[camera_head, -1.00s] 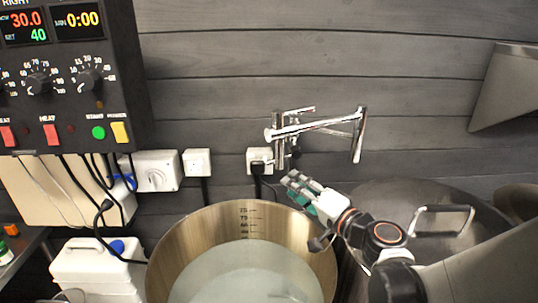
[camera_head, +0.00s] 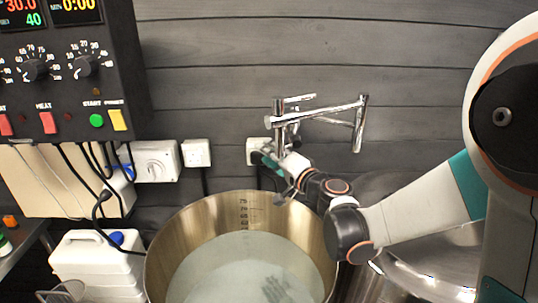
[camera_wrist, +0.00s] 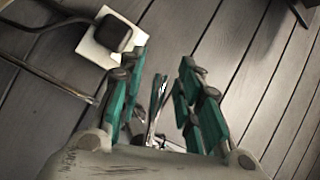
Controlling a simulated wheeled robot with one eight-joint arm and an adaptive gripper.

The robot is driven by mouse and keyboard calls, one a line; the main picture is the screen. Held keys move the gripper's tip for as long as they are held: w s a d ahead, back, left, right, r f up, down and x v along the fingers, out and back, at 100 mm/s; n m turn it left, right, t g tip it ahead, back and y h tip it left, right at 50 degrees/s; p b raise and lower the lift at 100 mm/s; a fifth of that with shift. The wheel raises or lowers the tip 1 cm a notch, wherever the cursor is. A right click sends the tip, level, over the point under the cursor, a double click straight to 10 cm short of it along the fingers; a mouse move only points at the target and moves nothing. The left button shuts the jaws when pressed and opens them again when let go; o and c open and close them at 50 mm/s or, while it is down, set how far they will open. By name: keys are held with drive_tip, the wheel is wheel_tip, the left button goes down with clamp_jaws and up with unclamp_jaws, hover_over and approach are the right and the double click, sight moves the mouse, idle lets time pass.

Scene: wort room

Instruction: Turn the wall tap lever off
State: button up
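The chrome wall tap (camera_head: 278,127) is on the dark plank wall, with its jointed spout (camera_head: 335,111) reaching right and its end hanging down. A short chrome lever (camera_head: 299,98) shows at the top of the tap body. My gripper (camera_head: 270,163) is at the lower part of the tap, just left of and below its body. In the wrist view my gripper (camera_wrist: 163,58) is open, with teal-padded fingers apart. Chrome tap parts (camera_wrist: 156,108) show between the fingers, near the palm. I cannot tell whether any finger touches them.
A steel kettle (camera_head: 180,238) with clear liquid stands below the tap. A socket with a black plug (camera_head: 257,145) is behind my gripper. A control box (camera_head: 65,85) is at left, a white canister (camera_head: 90,262) below it. A steel lid (camera_head: 440,255) lies at right.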

drive_tip(key=shift+w+a, duration=0.25)
drive_tip(key=shift+w, duration=0.15)
clamp_jaws()
drive_tip(key=d+f+n+g+h+p, duration=0.2)
drive_tip(key=d+f+n+h, duration=0.3)
drive_tip(key=n, duration=0.4)
drive_tip(key=shift+d+f+g+h+p, duration=0.3)
drive_tip(key=shift+d+g+h, duration=0.45)
drive_tip(key=shift+d, duration=0.65)
drive_tip(key=shift+n, duration=0.3)
